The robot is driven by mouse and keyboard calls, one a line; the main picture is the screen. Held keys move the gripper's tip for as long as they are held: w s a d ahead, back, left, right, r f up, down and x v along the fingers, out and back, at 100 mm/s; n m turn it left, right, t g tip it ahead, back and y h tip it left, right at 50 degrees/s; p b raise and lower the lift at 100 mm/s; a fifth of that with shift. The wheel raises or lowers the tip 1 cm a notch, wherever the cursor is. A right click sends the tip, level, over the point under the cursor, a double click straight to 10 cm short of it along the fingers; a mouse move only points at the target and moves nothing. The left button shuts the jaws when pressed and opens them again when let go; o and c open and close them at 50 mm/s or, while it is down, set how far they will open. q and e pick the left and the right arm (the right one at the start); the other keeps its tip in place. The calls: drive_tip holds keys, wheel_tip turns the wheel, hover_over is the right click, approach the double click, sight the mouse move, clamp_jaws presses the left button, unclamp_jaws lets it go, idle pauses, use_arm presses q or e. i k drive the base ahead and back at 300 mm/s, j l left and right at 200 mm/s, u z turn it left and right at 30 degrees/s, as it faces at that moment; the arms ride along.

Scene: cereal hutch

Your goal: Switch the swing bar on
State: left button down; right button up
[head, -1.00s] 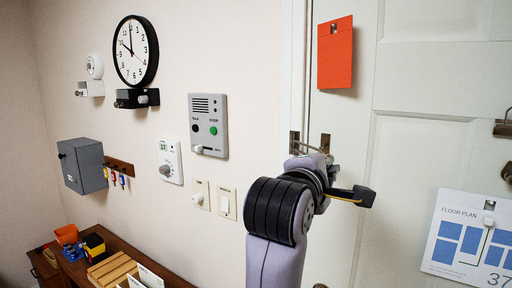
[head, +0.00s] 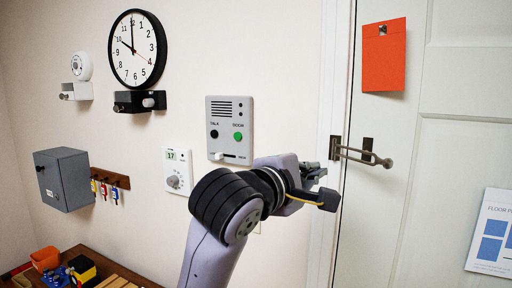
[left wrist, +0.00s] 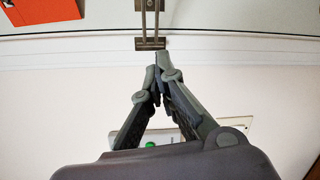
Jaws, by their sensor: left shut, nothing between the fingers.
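The swing bar (head: 362,154) is a bronze-coloured bar mounted at the door frame. In the head view it reaches right from its frame plate (head: 336,148), across the gap and past the door plate (head: 367,146), to a rounded end over the door. My left gripper (head: 318,171) is just below and left of the bar, shut and empty. In the left wrist view the shut fingertips (left wrist: 157,76) point at the bar's bracket (left wrist: 150,43), and the bar (left wrist: 150,18) runs up from it. I cannot tell whether they touch. My right gripper is not in view.
The white door (head: 455,150) carries an orange card (head: 384,60) and a floor plan (head: 492,238). An intercom (head: 230,130) and thermostat (head: 178,171) are on the wall left of the frame. My left arm covers part of the wall below the intercom.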

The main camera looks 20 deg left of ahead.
sight(387, 164)
drive_tip(key=i+j+z, duration=0.25)
drive_tip(key=j, duration=0.45)
drive_tip(key=j+z, duration=0.25)
drive_tip(key=j, duration=0.45)
drive_tip(key=k, duration=0.05)
